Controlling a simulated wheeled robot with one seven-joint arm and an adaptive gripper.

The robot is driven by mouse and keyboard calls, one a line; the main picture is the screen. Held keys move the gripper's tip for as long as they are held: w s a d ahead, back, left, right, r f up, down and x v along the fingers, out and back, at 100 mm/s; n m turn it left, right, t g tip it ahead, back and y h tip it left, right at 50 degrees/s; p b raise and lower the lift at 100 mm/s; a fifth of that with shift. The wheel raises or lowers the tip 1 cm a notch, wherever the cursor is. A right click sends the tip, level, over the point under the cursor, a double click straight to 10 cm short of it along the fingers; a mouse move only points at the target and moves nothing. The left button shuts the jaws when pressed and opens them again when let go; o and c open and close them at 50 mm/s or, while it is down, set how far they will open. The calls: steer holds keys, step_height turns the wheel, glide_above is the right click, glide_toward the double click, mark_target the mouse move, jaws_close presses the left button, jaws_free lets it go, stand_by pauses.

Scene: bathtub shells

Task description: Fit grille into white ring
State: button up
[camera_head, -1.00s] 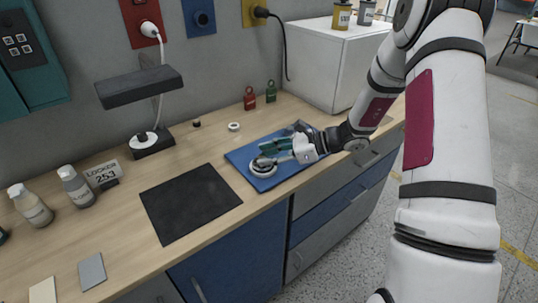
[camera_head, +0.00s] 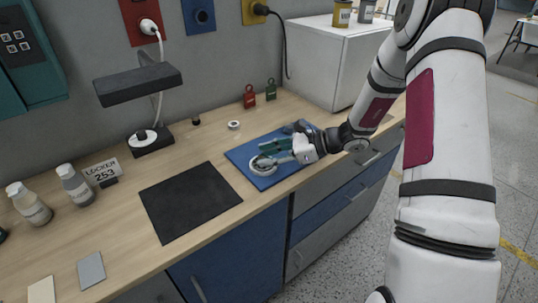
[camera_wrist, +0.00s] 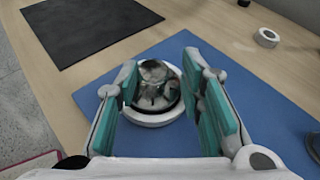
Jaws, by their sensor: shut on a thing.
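The white ring (camera_head: 256,171) lies on the blue mat (camera_head: 239,156). Its pale rim also shows in the wrist view (camera_wrist: 152,122). My gripper (camera_head: 270,154) is over the ring, coming in from the right. Its green-padded fingers (camera_wrist: 158,82) are shut on the grille (camera_wrist: 152,88), a round grey, shiny piece with a dark edge. In the wrist view the grille appears within the ring's outline. Whether it is seated or just above the ring I cannot tell. The fingers hide part of both pieces in the head view.
A black mat (camera_head: 190,202) lies left of the blue mat. A small white roll (camera_head: 234,125) stands behind it, with a red padlock-like item (camera_head: 250,97) and a green one (camera_head: 271,90). A white box (camera_head: 330,65) stands at the back right. A dark object (camera_head: 299,127) lies at the blue mat's far corner.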

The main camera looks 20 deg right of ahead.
steer(key=shift+r, duration=0.4)
steer(key=shift+d, duration=0.15)
stand_by(1.3)
steer(key=shift+f, duration=0.5)
steer(key=o, duration=1.3)
steer(key=shift+c, duration=0.2)
steer(key=shift+s+d, duration=0.1)
steer(key=v, duration=1.1)
steer(key=shift+s+d, duration=0.25)
steer(key=shift+d, duration=0.1)
